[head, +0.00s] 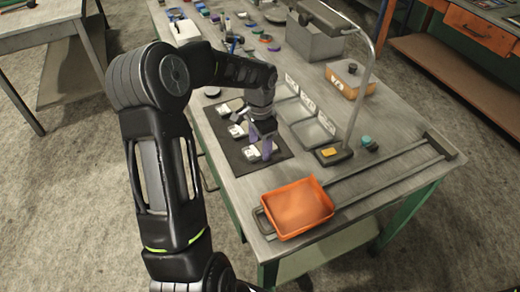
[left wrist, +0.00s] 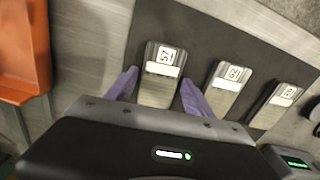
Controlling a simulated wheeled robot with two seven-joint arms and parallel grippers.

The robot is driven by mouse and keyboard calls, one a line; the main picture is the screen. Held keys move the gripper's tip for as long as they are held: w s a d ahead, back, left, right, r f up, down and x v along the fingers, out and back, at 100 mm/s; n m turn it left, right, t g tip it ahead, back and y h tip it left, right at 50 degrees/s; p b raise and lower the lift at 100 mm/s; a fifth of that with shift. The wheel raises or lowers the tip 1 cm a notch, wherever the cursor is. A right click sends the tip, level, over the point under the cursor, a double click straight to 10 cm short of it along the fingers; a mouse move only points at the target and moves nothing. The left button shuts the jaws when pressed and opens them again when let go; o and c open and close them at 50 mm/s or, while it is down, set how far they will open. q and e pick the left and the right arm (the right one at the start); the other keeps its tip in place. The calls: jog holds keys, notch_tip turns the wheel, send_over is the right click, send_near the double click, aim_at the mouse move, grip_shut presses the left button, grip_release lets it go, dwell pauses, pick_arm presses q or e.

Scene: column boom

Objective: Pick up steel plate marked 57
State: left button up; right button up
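The steel plate marked 57 (left wrist: 160,92) lies on a dark mat (left wrist: 205,25), its white label facing up in the left wrist view. In the head view this plate (head: 251,155) is the one nearest the orange tray, partly hidden by my gripper. My left gripper (head: 260,145) is open above it, pointing down. In the left wrist view its two purple fingers stand on either side of the plate, with a gap showing on each side. My right gripper is not in view.
Two similar labelled plates, a middle one (left wrist: 226,84) and a far one (left wrist: 277,103), lie in a row beside it. An orange tray (head: 297,207) sits at the table's near end. A lamp post (head: 362,95) and clear-lidded bins (head: 312,130) stand to the right.

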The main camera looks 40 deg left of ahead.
pick_arm(q)
grip_shut()
dwell(0.4)
